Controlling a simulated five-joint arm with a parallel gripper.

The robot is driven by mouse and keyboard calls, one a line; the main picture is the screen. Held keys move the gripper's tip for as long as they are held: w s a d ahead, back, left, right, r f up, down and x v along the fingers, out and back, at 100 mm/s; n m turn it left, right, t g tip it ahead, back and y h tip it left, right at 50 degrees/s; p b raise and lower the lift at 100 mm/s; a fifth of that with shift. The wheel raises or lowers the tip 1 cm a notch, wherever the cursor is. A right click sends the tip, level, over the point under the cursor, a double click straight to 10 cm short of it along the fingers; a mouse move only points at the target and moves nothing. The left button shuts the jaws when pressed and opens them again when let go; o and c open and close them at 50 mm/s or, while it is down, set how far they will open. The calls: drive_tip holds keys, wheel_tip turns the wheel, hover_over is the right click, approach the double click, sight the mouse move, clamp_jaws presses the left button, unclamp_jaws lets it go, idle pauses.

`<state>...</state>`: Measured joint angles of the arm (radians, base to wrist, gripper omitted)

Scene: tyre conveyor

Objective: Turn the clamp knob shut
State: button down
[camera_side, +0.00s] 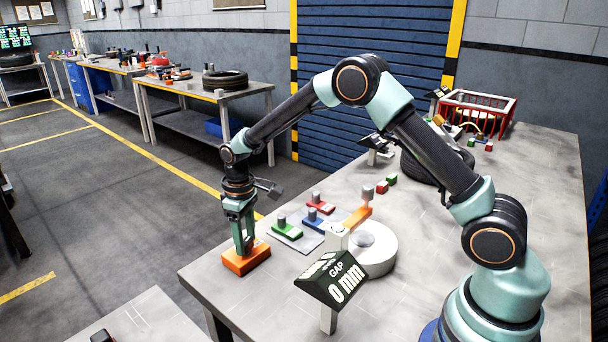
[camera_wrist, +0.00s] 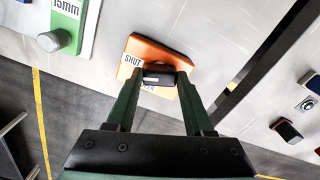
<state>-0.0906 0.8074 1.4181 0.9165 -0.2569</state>
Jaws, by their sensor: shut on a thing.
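The clamp's orange base (camera_side: 246,262) sits at the table's front left corner. In the wrist view the base (camera_wrist: 143,48) carries a white label reading "SHUT" on its left side, with a second, partly covered label below. A dark knob (camera_wrist: 158,79) stands on it between my fingers. My gripper (camera_side: 245,246) points straight down over the base and is shut on the knob; it also shows in the wrist view (camera_wrist: 158,72). The fingers hide most of the knob in the side view. The knob's exact angle is hard to tell.
A sign (camera_side: 332,279) reads "GAP 0 mm" beside a white round stand (camera_side: 379,253) with an orange arm (camera_side: 357,217). Green (camera_side: 286,230), blue (camera_side: 316,217) and red (camera_side: 320,206) blocks with grey pegs lie behind my gripper. A tyre (camera_side: 436,167) and red crate (camera_side: 478,115) stand farther back.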

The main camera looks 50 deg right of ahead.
sight(246, 242)
drive_tip(key=shift+r, duration=0.15)
drive_tip(key=shift+c, duration=1.4)
unclamp_jaws()
wheel_tip(246, 242, up, 12)
drive_tip(key=shift+r, duration=0.1)
drive_tip(key=s+d+r+m+t, duration=0.2)
drive_tip(key=s+r, duration=0.2)
drive_tip(key=s, duration=0.6)
drive_tip(key=s+d+r+m+t, duration=0.2)
drive_tip(key=s+r+t, duration=0.1)
drive_tip(key=s, duration=0.8)
drive_tip(key=shift+d+r+t, duration=0.25)
drive_tip(key=shift+r+t, duration=0.05)
drive_tip(key=shift+r, duration=0.15)
